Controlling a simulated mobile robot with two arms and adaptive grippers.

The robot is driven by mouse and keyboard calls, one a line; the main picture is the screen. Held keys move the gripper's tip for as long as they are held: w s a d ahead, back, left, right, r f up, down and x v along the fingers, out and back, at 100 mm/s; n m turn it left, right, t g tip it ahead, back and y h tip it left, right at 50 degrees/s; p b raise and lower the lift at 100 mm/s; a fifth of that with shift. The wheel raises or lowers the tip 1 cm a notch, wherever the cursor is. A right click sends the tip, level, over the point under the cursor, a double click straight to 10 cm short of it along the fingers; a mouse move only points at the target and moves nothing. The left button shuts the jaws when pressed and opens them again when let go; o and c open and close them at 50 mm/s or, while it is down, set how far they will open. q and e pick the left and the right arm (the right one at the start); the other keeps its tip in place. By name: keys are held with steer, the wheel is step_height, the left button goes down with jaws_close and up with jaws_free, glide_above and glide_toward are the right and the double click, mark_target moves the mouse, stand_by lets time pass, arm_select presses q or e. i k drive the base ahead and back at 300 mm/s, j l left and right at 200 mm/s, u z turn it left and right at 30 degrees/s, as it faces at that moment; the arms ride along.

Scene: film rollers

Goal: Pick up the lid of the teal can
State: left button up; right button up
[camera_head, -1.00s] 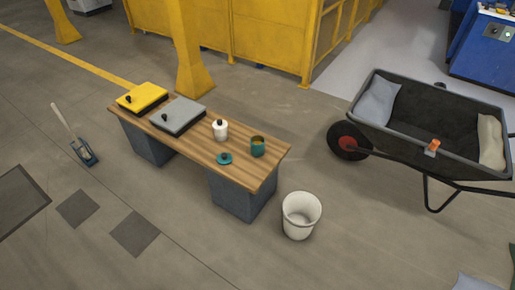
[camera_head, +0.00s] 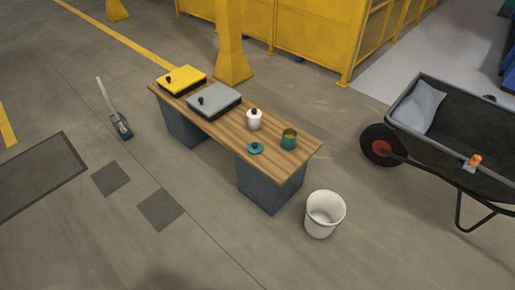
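The teal lid (camera_head: 255,149), a small flat disc with a dark knob, lies on the wooden bench top (camera_head: 228,131) near its front edge. The teal can (camera_head: 289,140) stands upright and open to the right of the lid, apart from it, with a brownish-yellow inside. A white lidded can (camera_head: 254,119) with a dark knob stands just behind the lid. Neither of my grippers shows in the head view.
A grey case (camera_head: 215,98) and a yellow case (camera_head: 181,80) lie on the bench's left part. A white bucket (camera_head: 324,214) stands on the floor by its right end. A black wheelbarrow (camera_head: 455,135) is at right, a yellow post (camera_head: 231,45) behind.

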mark_target(253, 147)
steer(key=i+l, duration=0.15)
steer(key=i, duration=0.65)
steer(key=i+l, duration=0.15)
steer(key=i, duration=0.7)
